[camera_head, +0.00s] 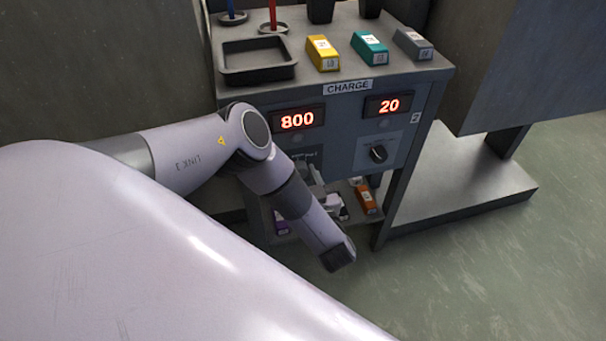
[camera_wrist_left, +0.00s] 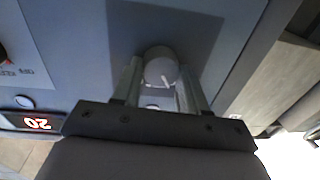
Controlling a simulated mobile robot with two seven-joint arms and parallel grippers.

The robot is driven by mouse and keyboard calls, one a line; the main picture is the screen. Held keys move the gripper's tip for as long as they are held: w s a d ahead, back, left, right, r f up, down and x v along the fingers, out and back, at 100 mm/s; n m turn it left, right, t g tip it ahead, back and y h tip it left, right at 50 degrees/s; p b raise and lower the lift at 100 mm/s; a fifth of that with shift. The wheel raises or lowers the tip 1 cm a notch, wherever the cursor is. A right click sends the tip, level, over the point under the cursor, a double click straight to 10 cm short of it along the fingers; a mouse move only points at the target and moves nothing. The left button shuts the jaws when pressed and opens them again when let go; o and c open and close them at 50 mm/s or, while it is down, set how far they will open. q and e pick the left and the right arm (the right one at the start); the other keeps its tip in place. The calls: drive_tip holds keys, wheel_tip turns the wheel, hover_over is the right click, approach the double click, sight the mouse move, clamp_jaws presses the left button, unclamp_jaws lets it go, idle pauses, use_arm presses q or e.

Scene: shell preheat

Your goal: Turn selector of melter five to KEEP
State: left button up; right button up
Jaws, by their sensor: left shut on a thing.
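In the left wrist view, my left gripper (camera_wrist_left: 160,88) is shut on a round grey knob (camera_wrist_left: 160,62), with one finger on each side. A short pale mark shows on the knob. A black selector knob (camera_head: 378,154) is on the right panel, below the 20 display (camera_head: 388,105). Part of a dark knob (camera_wrist_left: 3,54) with small lettering beside it shows in the wrist view. My right gripper is not in view.
The bench top (camera_head: 300,88) has a black tray (camera_head: 257,61) and yellow, teal and grey boxes. An orange box (camera_head: 366,200) sits on the lower shelf. A grey cabinet (camera_head: 530,70) stands to the right. The green floor in front is clear.

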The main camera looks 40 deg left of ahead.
use_arm(q)
drive_tip(key=shift+m, duration=1)
drive_tip(key=shift+m+p, duration=0.3)
drive_tip(key=shift+m, duration=0.5)
drive_tip(key=shift+f+m, duration=0.1)
drive_tip(key=shift+m, duration=1.3)
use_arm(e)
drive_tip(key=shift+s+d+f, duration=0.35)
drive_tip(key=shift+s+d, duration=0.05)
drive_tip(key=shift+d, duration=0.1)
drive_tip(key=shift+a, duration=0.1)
use_arm(q)
drive_tip(key=o, duration=1.1)
drive_tip(key=shift+c, duration=0.2)
